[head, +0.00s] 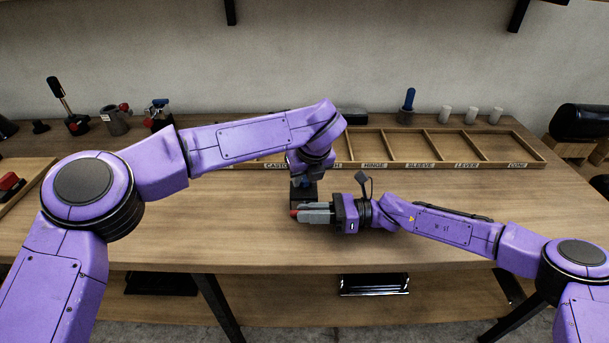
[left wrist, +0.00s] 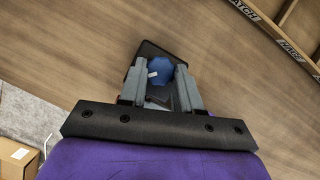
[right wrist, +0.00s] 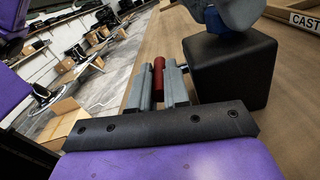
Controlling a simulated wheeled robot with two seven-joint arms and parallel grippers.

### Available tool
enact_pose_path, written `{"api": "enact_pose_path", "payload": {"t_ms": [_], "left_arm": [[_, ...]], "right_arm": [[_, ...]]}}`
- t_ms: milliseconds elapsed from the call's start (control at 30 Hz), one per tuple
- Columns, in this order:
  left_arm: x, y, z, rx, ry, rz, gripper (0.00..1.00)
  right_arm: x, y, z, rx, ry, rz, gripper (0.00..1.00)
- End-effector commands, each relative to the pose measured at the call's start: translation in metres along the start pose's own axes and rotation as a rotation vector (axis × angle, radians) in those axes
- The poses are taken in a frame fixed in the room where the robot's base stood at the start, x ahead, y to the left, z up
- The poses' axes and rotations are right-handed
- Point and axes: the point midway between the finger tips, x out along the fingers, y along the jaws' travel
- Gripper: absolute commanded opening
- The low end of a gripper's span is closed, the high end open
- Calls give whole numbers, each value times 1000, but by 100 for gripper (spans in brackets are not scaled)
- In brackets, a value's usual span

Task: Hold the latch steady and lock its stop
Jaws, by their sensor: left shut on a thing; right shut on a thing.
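The latch is a black block (head: 304,190) with a blue part on top, standing on the bench. My left gripper (head: 302,178) comes down from above and is shut on the blue part (left wrist: 161,72), with a finger on either side of it. My right gripper (head: 300,212) lies low, pointing left, in front of the block. It is shut on a small red cylinder (right wrist: 159,70), the stop, whose red end also shows in the head view (head: 293,213). In the right wrist view the block (right wrist: 232,62) stands just right of the fingers. Whether the stop touches the block is unclear.
A labelled wooden compartment tray (head: 455,163) lies behind the latch, partly hidden by my left arm. White cups (head: 472,115) and a blue-handled tool (head: 408,103) stand behind it. Several fixtures (head: 115,120) stand at the back left. The bench front is clear.

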Motion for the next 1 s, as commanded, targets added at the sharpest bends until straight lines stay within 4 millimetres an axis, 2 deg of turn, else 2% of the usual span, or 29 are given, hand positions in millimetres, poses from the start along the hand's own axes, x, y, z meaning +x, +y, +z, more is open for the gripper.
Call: {"api": "enact_pose_path", "payload": {"t_ms": [267, 1000], "left_arm": [[0, 1, 0, 89, 2, -39, 2], [0, 6, 2, 609, 0, -254, 2]], "right_arm": [[0, 0, 0, 0, 0, 0, 0], [0, 0, 0, 0, 1, 0, 0]]}}
